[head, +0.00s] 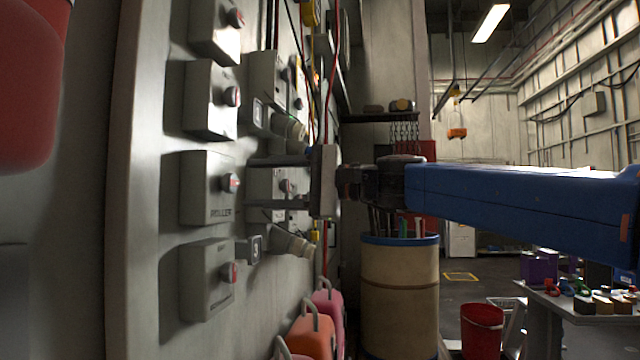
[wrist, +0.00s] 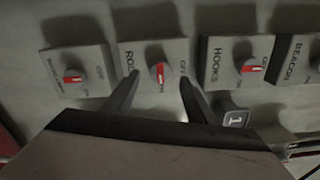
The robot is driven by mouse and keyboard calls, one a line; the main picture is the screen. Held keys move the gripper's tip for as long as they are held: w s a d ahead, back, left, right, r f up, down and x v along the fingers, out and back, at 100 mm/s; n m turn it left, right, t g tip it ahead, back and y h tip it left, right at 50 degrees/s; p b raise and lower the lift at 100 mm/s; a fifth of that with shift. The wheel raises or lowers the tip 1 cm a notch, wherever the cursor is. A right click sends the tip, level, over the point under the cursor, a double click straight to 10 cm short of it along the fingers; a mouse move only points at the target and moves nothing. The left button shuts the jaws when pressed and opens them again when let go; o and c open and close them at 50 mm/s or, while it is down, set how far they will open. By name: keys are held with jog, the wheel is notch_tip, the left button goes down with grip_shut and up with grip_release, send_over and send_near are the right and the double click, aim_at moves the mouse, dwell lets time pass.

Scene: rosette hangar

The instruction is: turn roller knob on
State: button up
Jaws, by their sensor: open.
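The roller box (head: 207,200) is a grey box on the wall panel at the left, lettered ROLLER. Its round knob (head: 230,183) sticks out towards my gripper (head: 250,182). My gripper is open, its two fingers pointing at the box, one above and one below knob height, with a gap before the knob. In the wrist view the roller knob (wrist: 158,73) sits between the fingertips, and its red mark stands nearly upright in the picture. Small lettering lies to its right and below it, too blurred to read surely. My gripper's fingers flank the knob without visible contact.
Similar knob boxes stand close by: the hooks box (wrist: 236,59) at right, the beacon box (wrist: 300,60) beyond it, and another box (wrist: 77,70) at left. A numbered grey part (wrist: 235,118) lies near the right finger. A barrel (head: 400,295) stands below my arm.

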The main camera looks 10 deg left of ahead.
jog(key=s+d, duration=0.1)
jog(key=d, duration=1.2)
jog(key=shift+d, duration=0.2)
jog(key=shift+f, duration=0.15)
jog(key=s+d+f+t+h, duration=0.1)
jog(key=s+d+f+h, duration=0.2)
jog(key=f, duration=0.9)
jog(key=s+d+f+t+h, duration=0.1)
jog(key=s+d+f+h, duration=0.3)
jog(key=d+f, duration=0.6)
jog(key=s+d+f+n+t+h, duration=0.1)
jog(key=s+d+f+h, duration=0.3)
jog(key=f, duration=1.1)
jog(key=d+h, duration=0.1)
jog(key=d, duration=0.1)
jog(key=shift+s+d+f, duration=0.15)
jog(key=shift+d+f, duration=0.15)
jog(key=shift+d, duration=0.05)
jog(key=s+d+f+h, duration=0.2)
jog(key=s+d+f, duration=0.1)
jog(key=d+f, duration=0.1)
jog(key=s+d+f+n+h, duration=0.1)
jog(key=s+d+f+h, duration=0.1)
jog(key=d+f, duration=0.2)
jog(key=s+d+f+n+h, duration=0.1)
jog(key=s+d+f+h, duration=0.1)
jog(key=d+f, duration=0.3)
jog(key=shift+s+f, duration=0.85)
jog(key=shift+f, duration=0.15)
jog(key=shift+c, duration=0.2)
